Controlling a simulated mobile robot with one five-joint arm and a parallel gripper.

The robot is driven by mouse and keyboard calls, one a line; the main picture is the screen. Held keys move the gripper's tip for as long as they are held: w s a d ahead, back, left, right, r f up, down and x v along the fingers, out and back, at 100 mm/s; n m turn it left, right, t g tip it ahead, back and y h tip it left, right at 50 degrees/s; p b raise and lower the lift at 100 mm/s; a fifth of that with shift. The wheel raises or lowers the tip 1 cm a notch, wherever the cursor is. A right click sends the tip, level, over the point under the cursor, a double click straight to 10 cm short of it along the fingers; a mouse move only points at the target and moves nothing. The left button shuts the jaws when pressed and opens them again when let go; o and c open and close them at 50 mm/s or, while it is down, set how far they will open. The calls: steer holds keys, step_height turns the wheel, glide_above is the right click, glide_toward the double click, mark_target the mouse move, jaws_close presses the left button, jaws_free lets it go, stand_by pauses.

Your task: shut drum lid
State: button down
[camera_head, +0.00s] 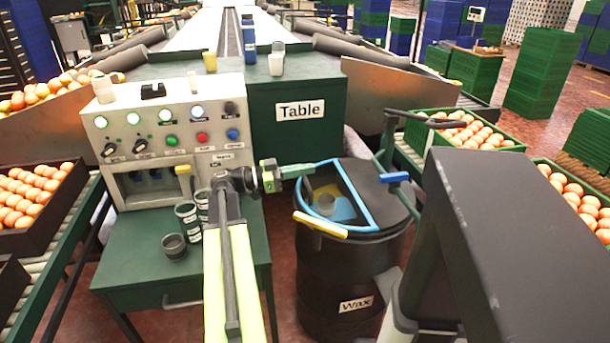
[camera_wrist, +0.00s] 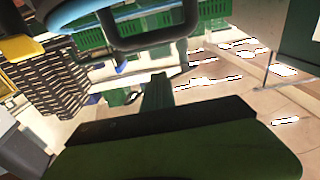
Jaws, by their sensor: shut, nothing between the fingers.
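The black drum (camera_head: 350,270) labelled "Wax" stands right of centre in the head view. Its lid has a blue-framed half (camera_head: 345,184) with a yellow handle (camera_head: 320,224) at the front left. Through the frame I see a cup and blue and yellow surfaces. I cannot tell whether this half lies flush or is raised. The other half is dark, with a blue handle (camera_head: 395,177). My gripper (camera_head: 309,169) is shut and empty at the frame's back left edge; contact is unclear. In the wrist view its green finger (camera_wrist: 157,92) points up, below a dark loop (camera_wrist: 150,30).
A green bench (camera_head: 140,270) with a control panel (camera_head: 165,125) and dark cups (camera_head: 187,217) stands left of the drum. Crates of oranges (camera_head: 465,135) stand right, and another crate (camera_head: 40,195) is at the left.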

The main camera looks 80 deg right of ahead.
steer(key=r+p, duration=0.2)
steer(key=r, duration=0.1)
steer(key=s+r+p, duration=0.1)
steer(key=shift+a+r, duration=0.3)
steer(key=s+a+r+p, duration=0.4)
steer(key=s+r+p, duration=0.1)
steer(key=s, duration=0.4)
steer(key=shift+s+a+r+p, duration=0.15)
steer(key=shift+s+a+p, duration=0.05)
steer(key=shift+s+p, duration=0.15)
steer(key=shift+w, duration=0.1)
